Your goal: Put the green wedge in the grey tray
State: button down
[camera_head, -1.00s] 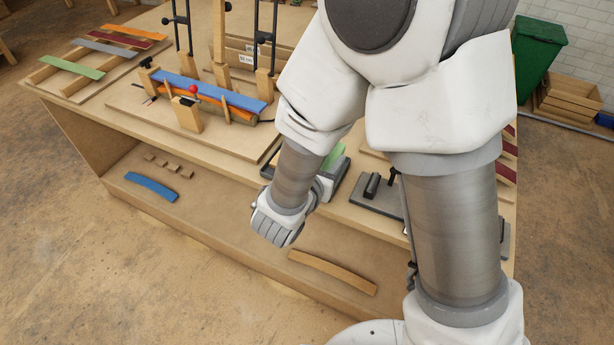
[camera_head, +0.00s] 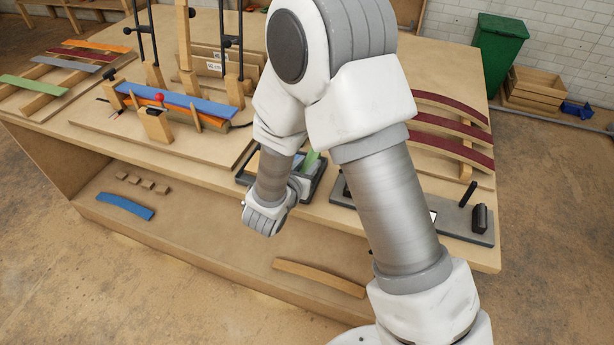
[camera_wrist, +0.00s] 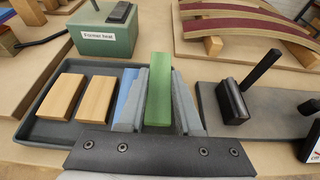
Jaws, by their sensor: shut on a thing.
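The green wedge (camera_wrist: 159,90) is held upright between the two grey fingers of my gripper (camera_wrist: 160,104) in the wrist view. In the head view a bit of the green wedge (camera_head: 311,160) shows beside my wrist, and my fingers are hidden there. The dark grey tray (camera_wrist: 42,131) lies below and to the left. Two light wooden blocks (camera_wrist: 60,97) (camera_wrist: 95,100) and a partly hidden blue piece (camera_wrist: 125,92) are in it. The wedge is at the tray's right part; whether it touches the tray floor I cannot tell.
A green box labelled "Former heat" (camera_wrist: 103,32) stands behind the tray. A grey plate (camera_wrist: 260,105) with a black block and handle (camera_wrist: 233,100) is close on the right. Curved red-topped strips (camera_head: 450,125) lie farther back. A lower shelf (camera_head: 200,235) runs beneath the table front.

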jog(key=shift+s+f+b, duration=0.15)
jog(key=shift+f+b, duration=0.4)
jog(key=shift+f, duration=1.8)
jog(key=c, duration=0.9)
grip_release()
jog(key=shift+o, duration=0.2)
jog(key=shift+r, duration=0.4)
jog(key=p+v, duration=0.1)
jog(key=v, duration=1.1)
jog(key=s+d+r+m+g+h, duration=0.35)
jog(key=d+r+m, duration=0.25)
jog(key=d+m, duration=0.3)
jog(key=s+d+r+m+g+h, duration=0.2)
jog(key=d+r+m+g, duration=0.4)
jog(key=d, duration=0.5)
jog(key=s+a+r+m+t+y, duration=0.1)
jog(key=s+r+m+y, duration=0.7)
jog(key=m, duration=0.9)
jog(key=shift+s+a+r+t+y, duration=0.4)
jog(key=shift+r+t+y, duration=0.15)
jog(key=shift+y, duration=0.6)
